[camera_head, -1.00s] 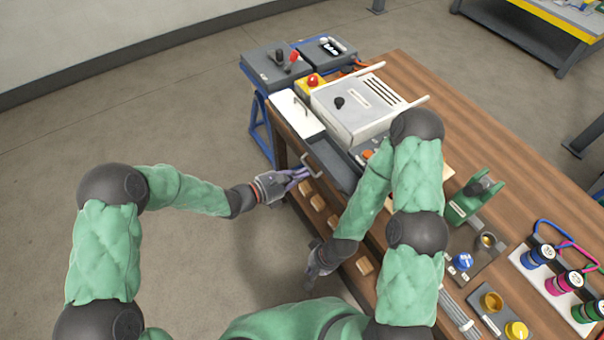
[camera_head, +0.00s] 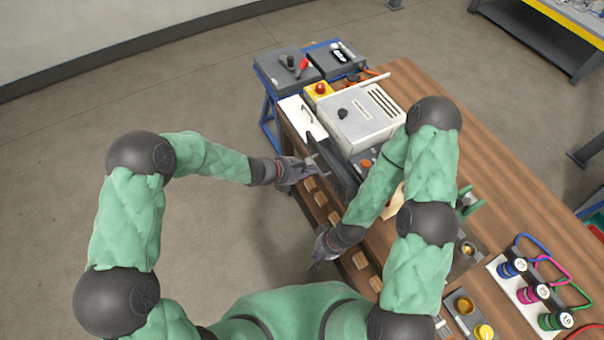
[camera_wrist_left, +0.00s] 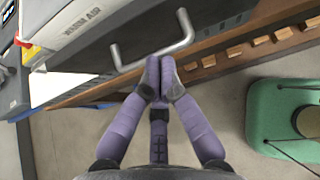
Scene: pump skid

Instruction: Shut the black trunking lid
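The black trunking lid (camera_head: 340,172) is a long dark panel along the table's left edge, beside the white box; it looks tilted up. In the left wrist view the dark panel (camera_wrist_left: 95,68) bears a pale U-shaped handle (camera_wrist_left: 186,28). My left gripper (camera_head: 314,168) is at this handle. In the left wrist view its purple fingers (camera_wrist_left: 160,70) are drawn together with tips right at the handle bar; I cannot tell whether the bar is between them. My right gripper (camera_head: 322,250) hangs low by the table's front edge, apart from the lid, its fingers unclear.
The white box (camera_head: 362,118) stands just behind the lid. Wooden blocks (camera_head: 334,218) line the table side. Coloured plugs (camera_head: 532,293) stand at the right. Floor at left is clear.

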